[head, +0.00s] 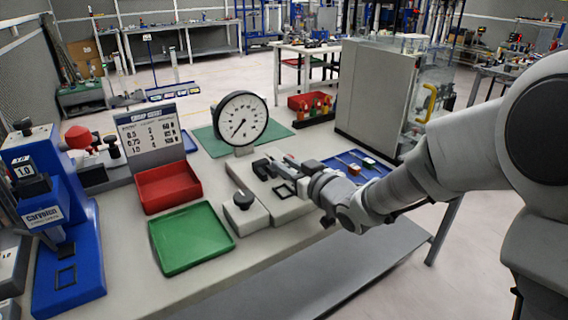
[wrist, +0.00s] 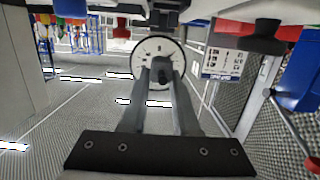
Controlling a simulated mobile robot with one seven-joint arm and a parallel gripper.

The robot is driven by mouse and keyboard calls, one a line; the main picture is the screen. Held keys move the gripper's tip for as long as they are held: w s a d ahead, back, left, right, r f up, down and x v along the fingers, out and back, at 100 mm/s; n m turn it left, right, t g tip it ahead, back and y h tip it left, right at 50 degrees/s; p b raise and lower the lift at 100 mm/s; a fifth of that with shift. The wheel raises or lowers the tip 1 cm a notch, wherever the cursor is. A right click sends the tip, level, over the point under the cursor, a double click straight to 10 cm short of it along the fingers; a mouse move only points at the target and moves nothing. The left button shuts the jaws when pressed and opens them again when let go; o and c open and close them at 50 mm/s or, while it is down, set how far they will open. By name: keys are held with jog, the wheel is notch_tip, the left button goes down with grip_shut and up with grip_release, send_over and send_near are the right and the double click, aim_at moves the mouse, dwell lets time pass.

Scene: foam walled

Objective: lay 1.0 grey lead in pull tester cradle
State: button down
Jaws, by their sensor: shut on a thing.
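My gripper (head: 296,164) is over the pull tester at the middle of the bench, its fingers level and pointing left. In the wrist view its fingers (wrist: 161,72) close on a small dark grey piece (wrist: 160,66), which looks like the grey lead; its size mark cannot be read. The pull tester has a pale base (head: 262,207), a large round dial (head: 240,119) and dark cradle blocks (head: 263,169) close beside my fingertips. The dial also shows behind the fingertips in the wrist view (wrist: 148,48). Whether the lead touches the cradle cannot be told.
A blue tray (head: 342,162) with small parts lies behind my wrist. A red tray (head: 168,186) and a green tray (head: 190,238) are left of the tester. A blue crimping machine (head: 62,255) and a values sign (head: 150,135) stand farther left. A grey cabinet (head: 372,92) stands behind.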

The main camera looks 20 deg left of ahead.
aim_at(287, 196)
jog(key=shift+d, duration=0.1)
jog(key=shift+f+b, duration=2.1)
jog(key=shift+f, duration=0.1)
jog(key=shift+f+b, duration=0.7)
jog(key=c, duration=0.6)
grip_release()
jog(key=shift+s, duration=0.1)
jog(key=b+v, duration=0.3)
jog(key=v, duration=1.4)
jog(key=shift+s+b, duration=0.15)
jog(key=shift+b, duration=0.15)
